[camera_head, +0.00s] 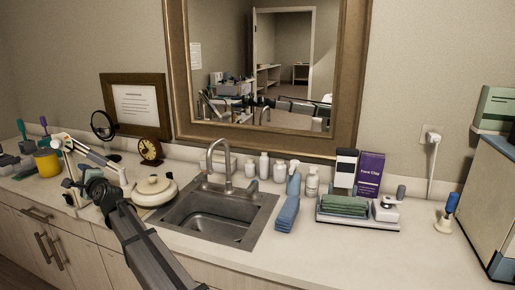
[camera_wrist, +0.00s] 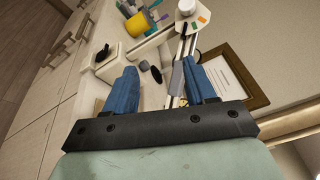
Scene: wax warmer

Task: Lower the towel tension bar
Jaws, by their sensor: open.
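A white jointed bar (camera_head: 92,153) slants down to the right from a white upright post at the left of the counter. It is likely the towel tension bar, though no towel shows under it. In the wrist view the pale bar (camera_wrist: 189,45) has a grey sleeve (camera_wrist: 177,79) and a white round knob (camera_wrist: 188,7) at its far end. My gripper (camera_head: 78,181) is beside the post, below the bar, partly hidden by my arm. In the wrist view my gripper (camera_wrist: 164,77) is open, with the grey sleeve appearing between its blue fingers, nearer the right one. Contact cannot be told.
A round mirror (camera_head: 103,125), a clock (camera_head: 150,151) and a lidded pale pot (camera_head: 155,190) stand close by. A yellow jar (camera_head: 47,163) is to the left. The sink (camera_head: 215,215) lies right of my arm. Green folded towels (camera_head: 345,206) lie farther right.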

